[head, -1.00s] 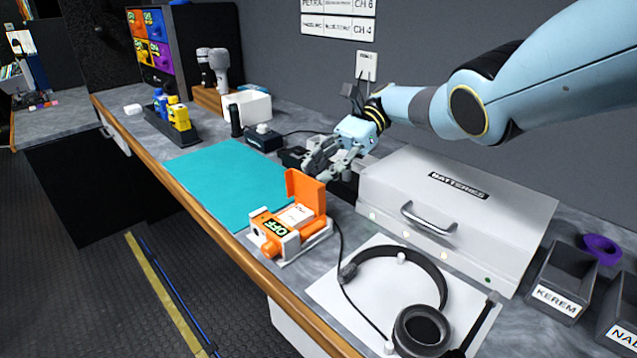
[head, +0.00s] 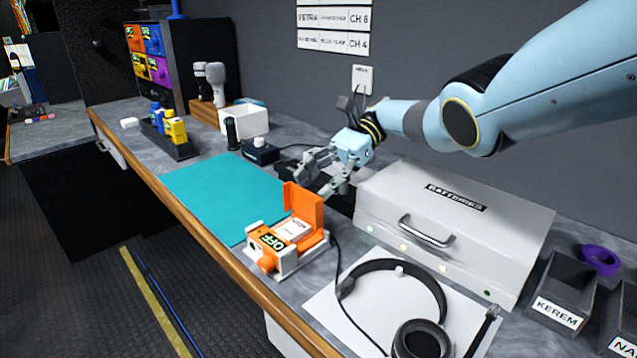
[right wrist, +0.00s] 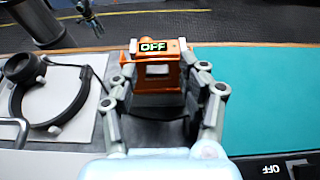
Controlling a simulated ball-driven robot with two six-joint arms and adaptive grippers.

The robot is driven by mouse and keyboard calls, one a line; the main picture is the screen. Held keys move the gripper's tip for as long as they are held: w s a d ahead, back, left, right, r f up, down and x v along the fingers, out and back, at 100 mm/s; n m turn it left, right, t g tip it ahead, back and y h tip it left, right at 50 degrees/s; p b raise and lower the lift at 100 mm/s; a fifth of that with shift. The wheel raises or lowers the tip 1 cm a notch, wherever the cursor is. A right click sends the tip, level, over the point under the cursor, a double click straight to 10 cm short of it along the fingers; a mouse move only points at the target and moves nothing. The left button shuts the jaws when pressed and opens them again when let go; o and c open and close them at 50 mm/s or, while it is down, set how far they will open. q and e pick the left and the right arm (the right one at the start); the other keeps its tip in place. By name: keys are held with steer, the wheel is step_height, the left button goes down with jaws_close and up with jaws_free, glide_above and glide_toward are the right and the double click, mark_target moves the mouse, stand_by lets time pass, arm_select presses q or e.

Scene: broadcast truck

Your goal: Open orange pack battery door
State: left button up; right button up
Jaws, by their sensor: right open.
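The orange pack (head: 274,243) sits in a white cradle (head: 288,268) on the counter, with a screen reading OFF. Its orange door (head: 304,207) stands upright at the back, and a white battery-like block (head: 292,229) shows in front of it. My right gripper (head: 318,175) is open and empty, just behind and above the upright door. In the right wrist view the pack (right wrist: 157,72) appears between the spread fingers of the right gripper (right wrist: 161,80); contact cannot be told.
A teal mat (head: 215,190) lies left of the pack. A white BATTERIES case (head: 450,225) stands to the right behind it. Headphones (head: 420,335) lie on a white sheet in front of the case. A dark cable runs beside the cradle. Grey bins (head: 560,290) are at far right.

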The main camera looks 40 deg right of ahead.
steer(key=shift+s, duration=0.1)
step_height(320, 180, up, 10)
stand_by(0.6)
stand_by(0.4)
